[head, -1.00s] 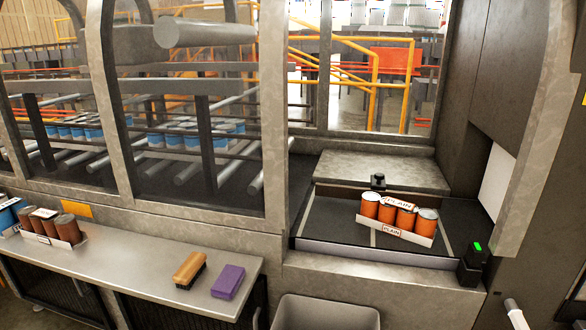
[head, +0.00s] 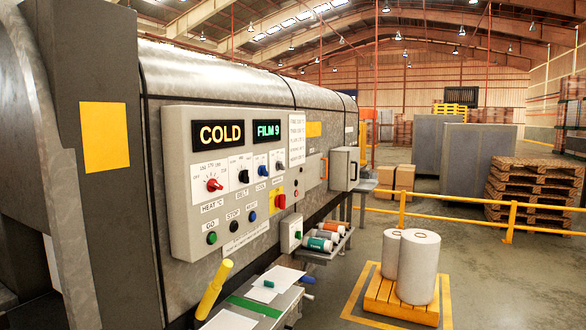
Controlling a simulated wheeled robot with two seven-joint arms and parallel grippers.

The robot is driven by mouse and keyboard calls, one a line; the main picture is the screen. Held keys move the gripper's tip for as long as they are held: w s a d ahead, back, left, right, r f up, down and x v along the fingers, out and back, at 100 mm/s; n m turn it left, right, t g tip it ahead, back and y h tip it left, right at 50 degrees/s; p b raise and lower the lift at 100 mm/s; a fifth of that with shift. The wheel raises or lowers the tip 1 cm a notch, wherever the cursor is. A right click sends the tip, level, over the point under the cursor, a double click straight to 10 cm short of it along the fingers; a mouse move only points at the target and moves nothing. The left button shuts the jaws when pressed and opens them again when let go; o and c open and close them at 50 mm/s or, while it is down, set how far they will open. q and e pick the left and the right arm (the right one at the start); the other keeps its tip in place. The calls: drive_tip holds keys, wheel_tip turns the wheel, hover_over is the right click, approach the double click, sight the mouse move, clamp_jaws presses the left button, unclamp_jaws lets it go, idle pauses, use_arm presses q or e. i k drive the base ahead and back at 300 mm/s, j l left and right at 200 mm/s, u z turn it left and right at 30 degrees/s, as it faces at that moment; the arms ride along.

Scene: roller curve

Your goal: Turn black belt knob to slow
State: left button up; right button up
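The black belt knob (head: 243,176) is on the upper row of a light grey control panel (head: 185,220) in the head view. The word BELT is printed below it. It sits between a red heat knob (head: 214,185) and a blue cool knob (head: 262,171). The small marks around the belt knob and its exact setting are too small to read. Neither of my grippers is in view, and nothing touches the knob.
The panel displays read COLD (head: 219,133) and FILM 9 (head: 268,131). Green (head: 212,238), black and blue buttons sit below the knobs, with a red switch (head: 281,201) to the right. A yellow handle (head: 214,288) sticks up in front. The panel's face is unobstructed.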

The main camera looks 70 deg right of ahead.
sight(244, 177)
drive_tip(key=z, duration=1.9)
drive_tip(key=u, duration=0.35)
drive_tip(key=i+l, duration=0.05)
